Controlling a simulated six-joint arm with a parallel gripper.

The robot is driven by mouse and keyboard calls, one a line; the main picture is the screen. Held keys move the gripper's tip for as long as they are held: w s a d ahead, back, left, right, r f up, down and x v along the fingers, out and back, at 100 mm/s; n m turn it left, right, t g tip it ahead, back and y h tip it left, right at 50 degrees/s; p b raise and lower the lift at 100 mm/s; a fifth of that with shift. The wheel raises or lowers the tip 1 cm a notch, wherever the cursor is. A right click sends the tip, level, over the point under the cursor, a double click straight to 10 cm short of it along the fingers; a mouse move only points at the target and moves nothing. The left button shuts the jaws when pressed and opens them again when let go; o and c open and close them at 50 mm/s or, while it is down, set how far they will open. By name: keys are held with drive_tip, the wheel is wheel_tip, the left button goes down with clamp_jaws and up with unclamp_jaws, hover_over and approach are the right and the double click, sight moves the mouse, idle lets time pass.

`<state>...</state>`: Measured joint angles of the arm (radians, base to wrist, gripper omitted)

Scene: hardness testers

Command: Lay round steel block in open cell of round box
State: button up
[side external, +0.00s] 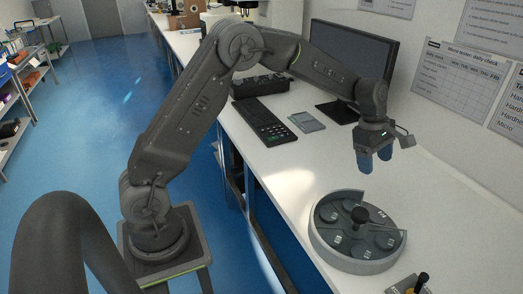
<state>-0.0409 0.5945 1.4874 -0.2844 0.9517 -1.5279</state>
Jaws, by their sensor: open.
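The grey round box (325,254) stands on the white bench at the lower right. A black knob (360,214) rises at its centre, with several round grey discs with pale labels around it. The rim looks cut away toward the back right, and I cannot tell for certain which cell is open. My gripper (375,161) points down above and behind the box, clear of it. Its two blue fingertips are apart, with nothing visible between them. I cannot tell which disc, if any, is the round steel block; no loose one shows.
A metal piece with a black handle (422,282) sits at the bottom right, near the box. A monitor (352,62), a black keyboard (264,121) and a small grey pad (307,122) stand farther back. The bench (285,178) is bare left of the box.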

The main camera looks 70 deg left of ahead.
drive_tip(key=s+r+m+t+y, duration=0.1)
drive_tip(key=s+r+m, duration=0.45)
drive_tip(key=s, duration=0.25)
drive_tip(key=s+r+m+t, duration=0.1)
drive_tip(key=s+r+m, duration=0.4)
drive_tip(key=s+r, duration=0.3)
drive_tip(key=s+f+m+t, duration=0.1)
drive_tip(key=s+m, duration=0.3)
drive_tip(key=s, duration=0.4)
drive_tip(key=s+a+f+m+t+y, duration=0.1)
drive_tip(key=s+m, duration=0.4)
drive_tip(key=s, duration=0.3)
drive_tip(key=shift+s+a+f+y, duration=0.2)
drive_tip(key=shift+a+f+y, duration=0.05)
drive_tip(key=shift+f+y, duration=0.05)
